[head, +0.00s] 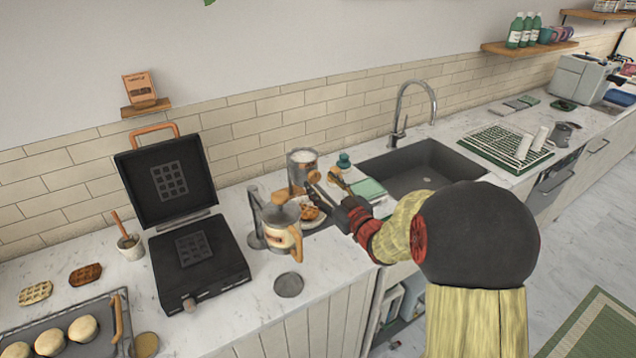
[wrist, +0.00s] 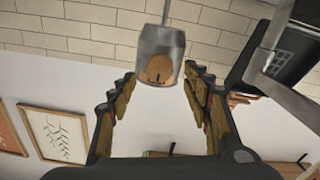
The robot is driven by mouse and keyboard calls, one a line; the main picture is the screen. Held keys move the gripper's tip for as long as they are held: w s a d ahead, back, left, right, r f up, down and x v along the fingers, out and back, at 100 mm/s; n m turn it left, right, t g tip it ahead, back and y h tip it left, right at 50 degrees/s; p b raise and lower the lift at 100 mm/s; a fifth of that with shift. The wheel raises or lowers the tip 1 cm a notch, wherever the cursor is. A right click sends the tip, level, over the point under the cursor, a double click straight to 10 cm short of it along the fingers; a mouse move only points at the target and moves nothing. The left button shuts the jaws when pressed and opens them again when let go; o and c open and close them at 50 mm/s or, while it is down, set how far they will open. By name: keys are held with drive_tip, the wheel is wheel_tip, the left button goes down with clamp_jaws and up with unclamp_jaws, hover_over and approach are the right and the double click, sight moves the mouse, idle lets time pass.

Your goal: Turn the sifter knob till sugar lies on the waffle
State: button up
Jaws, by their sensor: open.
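The sifter (head: 302,164) is a metal cup with white powder inside, held upright above the waffle. Its round wooden knob (wrist: 160,69) faces my wrist camera, with the metal cup (wrist: 161,42) around it. The brown waffle (head: 309,211) lies on a pale plate below the sifter, partly hidden by the jar and my gripper. I can make out no clear white layer on it. My gripper (head: 326,182) is open and empty just right of the sifter. In the wrist view the knob sits ahead, between the spread fingers (wrist: 162,88), not clasped.
A lidded jar (head: 280,224) with a wooden handle stands close in front of the sifter. The open waffle iron (head: 196,262) is to the left. A sink (head: 425,165) lies to the right. A small metal dish (head: 288,284) sits near the counter's front edge.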

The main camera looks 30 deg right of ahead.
sight(316, 178)
drive_tip(key=shift+w, duration=1.5)
drive_tip(key=shift+c, duration=0.7)
drive_tip(key=c, duration=1)
